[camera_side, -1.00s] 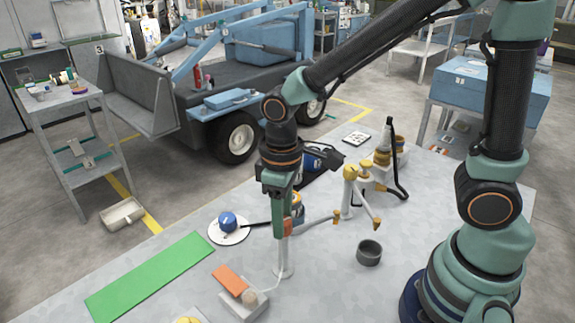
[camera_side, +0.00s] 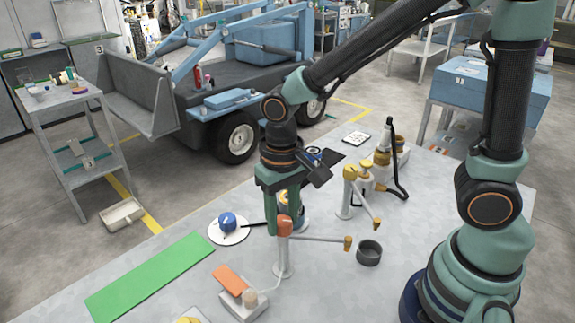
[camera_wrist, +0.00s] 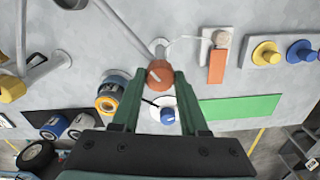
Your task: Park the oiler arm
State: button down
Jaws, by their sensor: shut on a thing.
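The oiler arm is a thin pale rod (camera_side: 318,239) with a brass-coloured tip (camera_side: 347,242), on a white post (camera_side: 283,262) with an orange knob (camera_wrist: 159,76). In the side view the rod points right, its tip just left of a dark grey cup (camera_side: 369,253). My gripper (camera_wrist: 158,82) is above the post, its fingers either side of the orange knob and shut on it. In the wrist view the rod (camera_wrist: 118,30) runs to the upper left from the knob.
A second post with a yellow knob (camera_side: 350,173) and its own rod stands behind. A blue knob on a white disc (camera_side: 215,234), a green strip (camera_side: 150,275) and an orange flap on a block (camera_side: 230,280) lie left. Jars stand behind my gripper.

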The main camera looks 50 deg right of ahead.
jog(key=shift+r, duration=0.1)
dwell(0.3)
jog(key=shift+c, duration=2.1)
grip_release()
notch_tip(320, 180, up, 12)
jog(key=s+d+n+t, duration=0.2)
jog(key=d+t, duration=0.3)
jog(key=d, duration=0.6)
jog(key=shift+d+r+t, duration=0.2)
jog(key=shift+d+t, duration=0.05)
jog(key=shift+t, duration=0.05)
